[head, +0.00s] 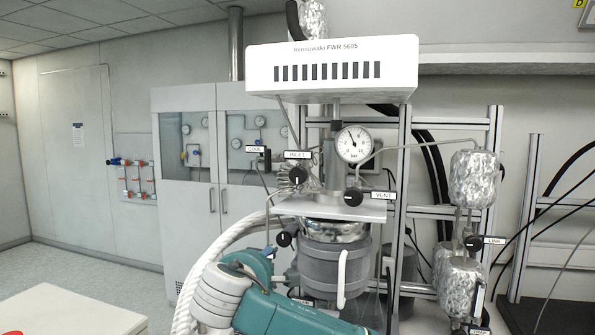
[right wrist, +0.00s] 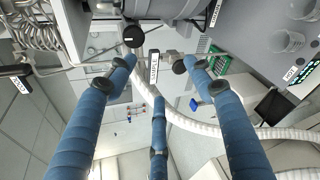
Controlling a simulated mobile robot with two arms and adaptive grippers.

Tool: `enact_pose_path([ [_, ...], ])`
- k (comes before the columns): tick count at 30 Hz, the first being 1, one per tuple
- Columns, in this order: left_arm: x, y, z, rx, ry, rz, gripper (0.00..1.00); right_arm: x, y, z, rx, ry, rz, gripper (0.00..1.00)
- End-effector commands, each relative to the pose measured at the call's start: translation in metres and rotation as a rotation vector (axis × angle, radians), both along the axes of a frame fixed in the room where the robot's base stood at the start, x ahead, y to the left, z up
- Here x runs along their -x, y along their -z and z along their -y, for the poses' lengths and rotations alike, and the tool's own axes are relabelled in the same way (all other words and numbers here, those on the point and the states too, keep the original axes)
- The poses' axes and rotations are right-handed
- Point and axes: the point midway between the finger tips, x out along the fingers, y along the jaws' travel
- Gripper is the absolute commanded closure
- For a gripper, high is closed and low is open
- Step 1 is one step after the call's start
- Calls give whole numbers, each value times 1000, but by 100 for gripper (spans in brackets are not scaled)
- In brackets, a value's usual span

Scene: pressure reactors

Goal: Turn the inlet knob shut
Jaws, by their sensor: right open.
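The inlet knob (head: 297,176) is black and round with a pale mark, below the white INLET label (head: 297,155) on the reactor, beside a metal coil. My right arm, teal and white, comes in low in the head view, below the knob; its fingers cannot be made out there. In the right wrist view my right gripper (right wrist: 159,78) has its three blue fingers spread and empty. Two black knobs, an upper one (right wrist: 133,36) and a lower one (right wrist: 179,66), show near the fingertips; I cannot tell which is the inlet knob. My left gripper is not in view.
The black VENT knob (head: 353,197) sits right of the inlet knob, under a pressure gauge (head: 353,144). Another black knob (head: 283,239) is lower down. A thick white hose (head: 190,275) curves left of the reactor. A white table (head: 75,312) stands at lower left.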

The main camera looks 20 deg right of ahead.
Motion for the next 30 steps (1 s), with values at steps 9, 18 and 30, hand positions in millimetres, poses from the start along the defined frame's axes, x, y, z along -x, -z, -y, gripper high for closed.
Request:
enact_pose_path([
  [9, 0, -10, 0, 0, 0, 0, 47, 49, -183, 29, 342, 122, 154, 47],
  [18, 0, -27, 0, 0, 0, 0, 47, 38, -203, 46, 375, 145, 162, 47],
  [30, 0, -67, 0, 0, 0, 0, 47, -20, -203, 85, 372, 143, 164, 47],
])
